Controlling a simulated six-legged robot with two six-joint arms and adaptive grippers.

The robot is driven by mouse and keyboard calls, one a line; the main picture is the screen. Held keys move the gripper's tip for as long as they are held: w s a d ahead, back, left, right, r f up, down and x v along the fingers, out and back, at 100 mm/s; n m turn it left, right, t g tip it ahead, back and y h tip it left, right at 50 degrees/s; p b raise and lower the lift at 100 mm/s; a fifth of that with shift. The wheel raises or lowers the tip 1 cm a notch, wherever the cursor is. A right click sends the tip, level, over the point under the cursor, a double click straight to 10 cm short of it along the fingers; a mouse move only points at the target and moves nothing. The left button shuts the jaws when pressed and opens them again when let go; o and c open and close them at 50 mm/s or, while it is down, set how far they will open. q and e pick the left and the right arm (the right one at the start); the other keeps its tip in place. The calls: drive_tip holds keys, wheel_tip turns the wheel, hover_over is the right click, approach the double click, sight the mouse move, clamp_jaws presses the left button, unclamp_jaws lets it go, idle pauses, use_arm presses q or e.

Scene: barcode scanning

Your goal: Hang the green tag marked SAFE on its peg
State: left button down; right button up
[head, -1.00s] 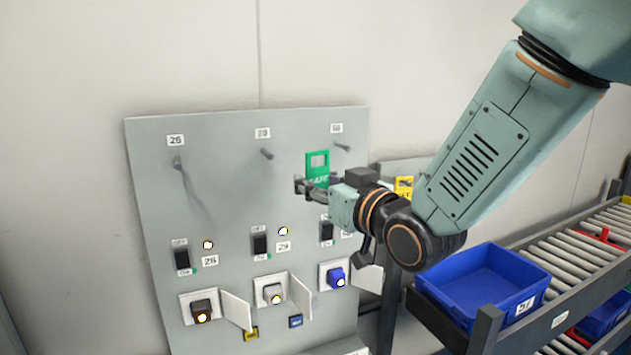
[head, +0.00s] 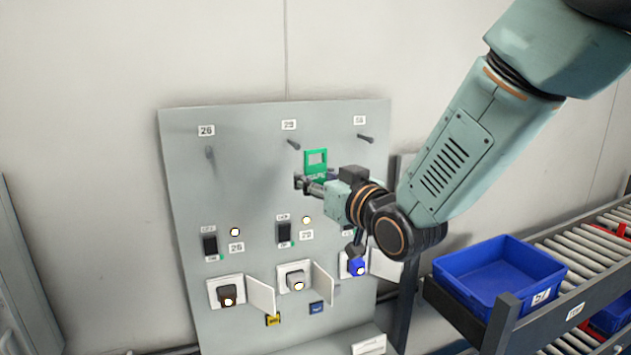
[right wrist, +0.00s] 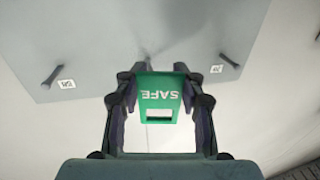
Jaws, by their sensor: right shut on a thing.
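The green tag marked SAFE (head: 316,158) is held upright in front of the grey panel, its rectangular slot at the top. My right gripper (head: 306,183) is shut on its lower part. In the right wrist view the tag (right wrist: 159,97) sits between the two fingers (right wrist: 160,78), its lettering upside down. Three pegs stick out along the panel's top: a left peg (head: 210,153), a middle peg (head: 293,144) and a right peg (head: 365,138). The tag is below and between the middle and right pegs, apart from both. My left gripper is not in view.
The grey panel (head: 184,180) also carries switches, small lamps and sockets with open covers (head: 261,295) lower down. The wall above the panel is clear.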

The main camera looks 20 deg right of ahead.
sight(305, 171)
drive_tip(key=shift+x, duration=2.4)
drive_tip(key=shift+s+d+r, duration=0.1)
drive_tip(key=shift+d+r, duration=0.05)
drive_tip(key=shift+d, duration=0.1)
drive_tip(key=shift+d, duration=0.1)
drive_tip(key=shift+w, duration=0.8)
